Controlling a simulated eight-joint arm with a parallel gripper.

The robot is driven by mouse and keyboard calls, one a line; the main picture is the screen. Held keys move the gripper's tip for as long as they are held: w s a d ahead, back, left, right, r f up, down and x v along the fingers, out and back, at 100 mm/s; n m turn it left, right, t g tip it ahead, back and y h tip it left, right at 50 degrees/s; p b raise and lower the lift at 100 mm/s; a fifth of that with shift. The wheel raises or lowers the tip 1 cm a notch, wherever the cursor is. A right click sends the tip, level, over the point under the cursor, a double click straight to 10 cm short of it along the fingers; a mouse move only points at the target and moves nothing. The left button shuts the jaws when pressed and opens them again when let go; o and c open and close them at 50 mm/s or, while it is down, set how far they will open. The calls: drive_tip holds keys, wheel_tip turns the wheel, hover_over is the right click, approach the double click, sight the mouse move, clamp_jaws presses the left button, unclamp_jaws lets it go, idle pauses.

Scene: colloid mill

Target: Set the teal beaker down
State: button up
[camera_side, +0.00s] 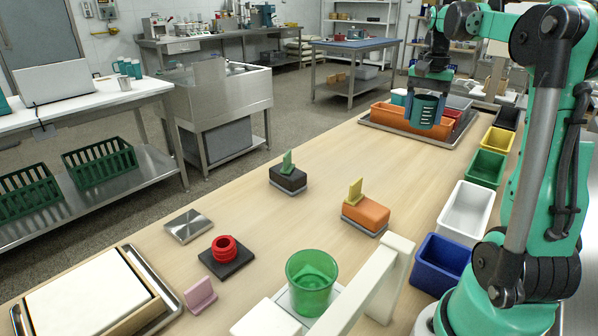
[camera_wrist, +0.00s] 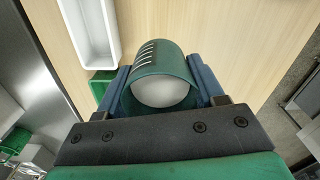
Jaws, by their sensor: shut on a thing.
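The teal beaker (camera_side: 425,111) is upright between the jaws of my gripper (camera_side: 427,92), with white marks on its side. It is at the far end of the table, in front of the orange bin (camera_side: 402,119) in the side view; I cannot tell its height above it. In the wrist view my gripper (camera_wrist: 160,77) has a blue finger on each side of the beaker (camera_wrist: 160,58), and the beaker's open mouth shows a pale inside. A green cup (camera_side: 311,282) stands near the table's front.
A steel tray (camera_side: 372,125) holds the orange bin. Green (camera_side: 486,168), white (camera_side: 464,212) and blue (camera_side: 440,264) bins line the right edge. Black (camera_side: 288,180) and orange (camera_side: 366,213) blocks and a red ring stack (camera_side: 225,249) stand on the table, with bare wood between.

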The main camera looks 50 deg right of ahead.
drive_tip(key=w+a+n, duration=0.8)
drive_tip(key=w+a, duration=0.2)
drive_tip(key=w, duration=0.3)
drive_tip(key=n, duration=0.8)
hover_over(272, 220)
wheel_tip(272, 220, down, 20)
drive_tip(key=shift+r, duration=0.1)
drive_tip(key=o, duration=1.3)
